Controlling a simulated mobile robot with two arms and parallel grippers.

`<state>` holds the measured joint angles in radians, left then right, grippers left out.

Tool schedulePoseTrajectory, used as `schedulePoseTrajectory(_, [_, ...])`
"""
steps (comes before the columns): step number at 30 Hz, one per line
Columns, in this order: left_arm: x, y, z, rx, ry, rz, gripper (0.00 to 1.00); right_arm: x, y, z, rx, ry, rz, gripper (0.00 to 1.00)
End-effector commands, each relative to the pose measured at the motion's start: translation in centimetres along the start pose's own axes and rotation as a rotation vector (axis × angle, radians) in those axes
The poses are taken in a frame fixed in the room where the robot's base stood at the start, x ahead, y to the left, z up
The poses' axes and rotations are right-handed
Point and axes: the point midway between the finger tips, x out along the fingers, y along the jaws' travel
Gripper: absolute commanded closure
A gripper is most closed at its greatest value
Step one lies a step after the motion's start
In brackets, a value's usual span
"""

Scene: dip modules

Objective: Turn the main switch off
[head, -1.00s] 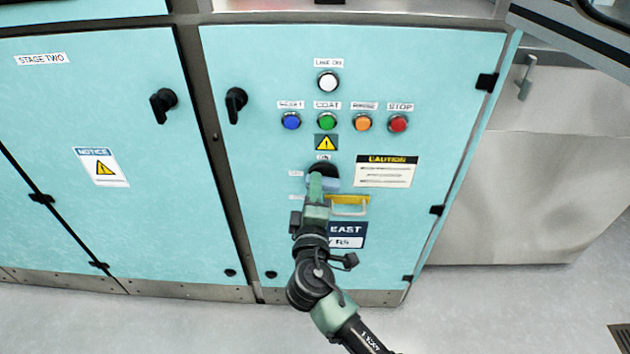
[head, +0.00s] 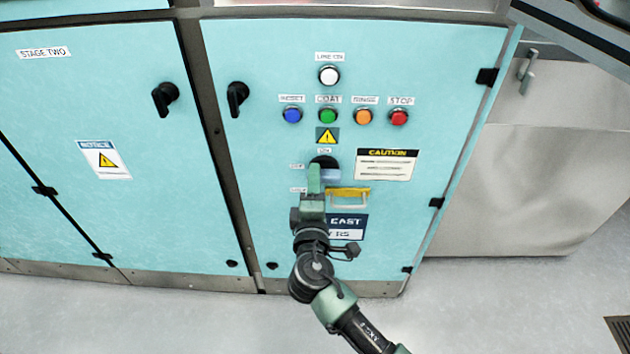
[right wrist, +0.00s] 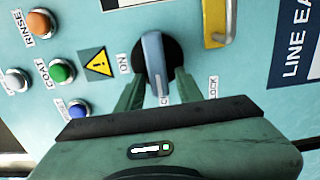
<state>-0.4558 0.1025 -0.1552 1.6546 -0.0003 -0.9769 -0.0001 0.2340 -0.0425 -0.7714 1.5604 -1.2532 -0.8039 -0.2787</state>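The main switch is a black round knob (right wrist: 174,52) with a grey-blue handle (right wrist: 156,62), low in the middle of the right cabinet door. It also shows in the head view (head: 331,175), partly hidden by my right gripper (head: 314,180). The handle lies roughly level there, one end towards a small label at its left that is hard to read. The ON label (right wrist: 123,63) is above the knob in the head view. In the right wrist view my right gripper (right wrist: 158,85) has its green fingers apart, one each side of the handle, with some gap visible. My left gripper is out of view.
A yellow hasp (head: 348,192) sits just right of and below the switch. A row of coloured buttons (head: 345,116) and a warning sign (head: 327,136) are above. A black door handle (head: 236,98) sticks out at the upper left.

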Motion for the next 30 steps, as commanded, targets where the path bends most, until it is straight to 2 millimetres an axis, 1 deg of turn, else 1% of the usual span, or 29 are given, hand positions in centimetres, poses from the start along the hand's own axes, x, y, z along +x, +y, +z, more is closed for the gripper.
schedulePoseTrajectory(8, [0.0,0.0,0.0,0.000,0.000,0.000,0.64,0.0,0.0,0.1,0.002,-0.001,0.000,0.58])
schedulePoseTrajectory(11, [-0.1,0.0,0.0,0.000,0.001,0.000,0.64,-0.3,0.0,0.0,0.003,-0.001,0.000,0.58])
schedulePoseTrajectory(14, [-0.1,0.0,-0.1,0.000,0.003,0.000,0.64,-1.5,-0.1,0.0,0.003,0.000,-0.002,0.58])
schedulePoseTrajectory(16, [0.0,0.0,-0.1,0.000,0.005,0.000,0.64,-2.7,-0.1,0.1,0.003,-0.001,-0.004,0.58])
schedulePoseTrajectory(21, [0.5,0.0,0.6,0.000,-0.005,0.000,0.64,-5.7,-0.1,0.0,0.003,0.000,-0.003,0.58])
schedulePoseTrajectory(24, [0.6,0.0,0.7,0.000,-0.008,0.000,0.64,-6.9,-0.1,0.0,0.003,-0.001,-0.002,0.58])
schedulePoseTrajectory(27, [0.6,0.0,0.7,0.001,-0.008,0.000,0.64,-7.6,-0.1,0.0,0.002,-0.001,-0.001,0.58])
schedulePoseTrajectory(30, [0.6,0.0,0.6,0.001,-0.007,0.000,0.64,-7.8,0.0,0.0,0.001,-0.001,0.000,0.58])
